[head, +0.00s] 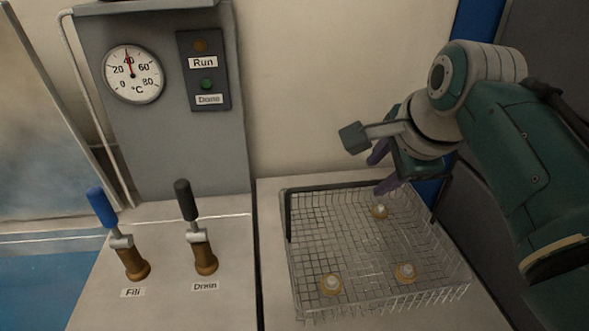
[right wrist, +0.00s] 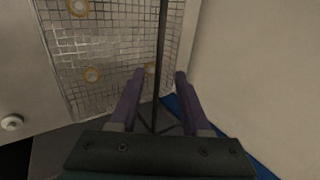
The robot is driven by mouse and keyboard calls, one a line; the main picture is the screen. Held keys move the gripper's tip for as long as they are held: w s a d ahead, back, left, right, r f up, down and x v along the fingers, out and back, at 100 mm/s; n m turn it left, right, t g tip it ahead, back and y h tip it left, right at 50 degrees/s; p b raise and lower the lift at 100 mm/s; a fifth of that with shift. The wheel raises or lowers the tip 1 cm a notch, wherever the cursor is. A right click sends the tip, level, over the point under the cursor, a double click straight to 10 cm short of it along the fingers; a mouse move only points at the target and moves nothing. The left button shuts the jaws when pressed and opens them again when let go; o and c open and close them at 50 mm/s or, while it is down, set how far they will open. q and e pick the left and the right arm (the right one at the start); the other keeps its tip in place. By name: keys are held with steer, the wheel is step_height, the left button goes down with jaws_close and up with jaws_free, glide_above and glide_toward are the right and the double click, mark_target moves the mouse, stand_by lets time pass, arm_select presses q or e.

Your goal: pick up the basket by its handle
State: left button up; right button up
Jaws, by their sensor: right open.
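The wire basket (head: 345,245) stands on the pale bench at the right in the head view. Its mesh also shows in the right wrist view (right wrist: 115,50). Its dark handle (head: 330,187) rises at the back of the basket; in the right wrist view the handle (right wrist: 161,45) is a thin dark bar running up between the fingers. My right gripper (head: 381,170) is open above the basket's back right, with purple fingers on either side of the bar in the right wrist view (right wrist: 160,78). I cannot tell whether they touch it. My left gripper is out of view.
Several small tan pieces with white tops lie in the basket, one of them here (head: 331,285). To the left stand the blue Fill lever (head: 101,207) and black Drain lever (head: 186,200), below a grey panel with a gauge (head: 132,73). A wall stands behind.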

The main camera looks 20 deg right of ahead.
mark_target(373, 182)
steer(key=shift+d+b+x, duration=0.2)
steer(key=shift+b+x, duration=0.2)
steer(key=shift+x, duration=2.25)
steer(key=shift+s+f, duration=0.1)
steer(key=shift+s, duration=0.1)
steer(key=shift+c, duration=0.3)
jaws_close()
